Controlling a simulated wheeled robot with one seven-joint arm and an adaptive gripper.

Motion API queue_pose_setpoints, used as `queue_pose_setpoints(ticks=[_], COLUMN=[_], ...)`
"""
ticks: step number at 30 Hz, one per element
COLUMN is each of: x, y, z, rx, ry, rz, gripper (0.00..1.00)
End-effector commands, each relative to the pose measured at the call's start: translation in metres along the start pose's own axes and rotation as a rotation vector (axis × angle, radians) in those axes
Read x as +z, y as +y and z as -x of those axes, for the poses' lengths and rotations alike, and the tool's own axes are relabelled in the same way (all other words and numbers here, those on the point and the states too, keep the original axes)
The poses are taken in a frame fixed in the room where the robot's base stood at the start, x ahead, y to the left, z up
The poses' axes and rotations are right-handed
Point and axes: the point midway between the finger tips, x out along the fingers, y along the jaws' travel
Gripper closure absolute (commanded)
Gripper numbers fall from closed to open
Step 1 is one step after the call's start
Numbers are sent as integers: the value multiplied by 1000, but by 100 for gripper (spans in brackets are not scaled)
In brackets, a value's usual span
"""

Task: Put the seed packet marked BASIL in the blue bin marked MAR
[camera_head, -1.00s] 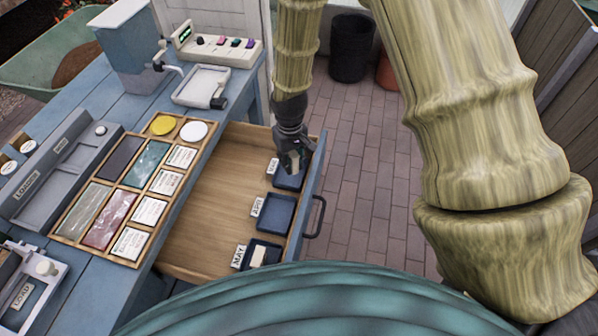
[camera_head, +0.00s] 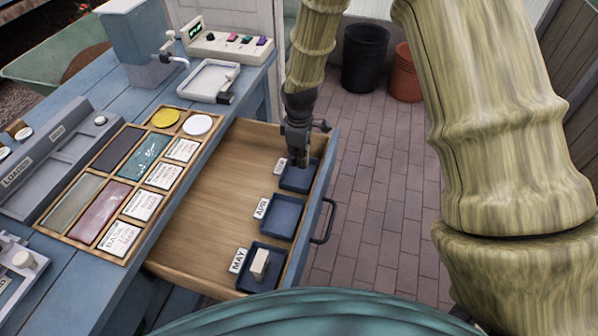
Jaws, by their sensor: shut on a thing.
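My gripper (camera_head: 301,163) points down into the far blue bin (camera_head: 298,182) in the open drawer. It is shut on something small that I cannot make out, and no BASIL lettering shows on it. The far bin's label (camera_head: 280,167) is partly readable and fits MAR. The blue bin marked APRIL (camera_head: 279,232) is empty. The blue bin marked MAY (camera_head: 247,279) holds a pale upright packet (camera_head: 260,264), with no readable print. A white card (camera_head: 119,239) in the wooden tray has print that seems to include BASIL.
The wooden drawer (camera_head: 205,215) is pulled out, its left part bare. The compartment tray (camera_head: 137,261) on the blue bench holds several white cards and coloured panels. A scale-like device (camera_head: 209,82) and a button box (camera_head: 225,44) stand behind. A drawer handle (camera_head: 327,222) sticks out at right.

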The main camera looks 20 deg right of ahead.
Motion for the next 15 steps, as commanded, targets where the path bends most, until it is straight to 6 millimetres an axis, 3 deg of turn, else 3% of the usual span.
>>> queue_pose_setpoints(ticks=[15], x=[0], y=[0], z=[-43], rx=[-1], ry=[-1], rz=[-1], gripper=[94])
